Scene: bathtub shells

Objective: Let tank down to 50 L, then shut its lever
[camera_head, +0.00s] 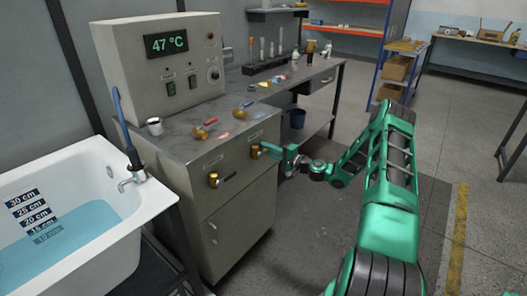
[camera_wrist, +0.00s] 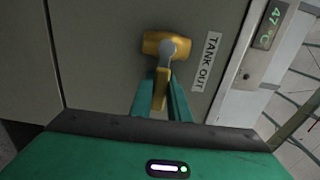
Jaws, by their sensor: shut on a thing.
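The tank lever is a yellow handle on a brass valve (camera_wrist: 166,45) on the cabinet front, beside a label (camera_wrist: 206,62) reading "TANK OUT". In the wrist view my gripper (camera_wrist: 161,97) is shut on the handle (camera_wrist: 159,90), one green finger on each side. In the head view the gripper (camera_head: 271,151) reaches the right-hand brass valve (camera_head: 255,152) on the cabinet front. The handle is mostly hidden there by my gripper. I see no litre reading for the tank in either view. The display (camera_head: 166,43) reads 47 °C.
Another brass valve (camera_head: 214,180) is on the cabinet front to the left. A red-handled valve (camera_head: 204,129) and a blue-handled valve (camera_head: 243,109) are on the worktop. A white bathtub (camera_head: 95,157) with water and centimetre marks stands left. Floor right of the cabinet is clear.

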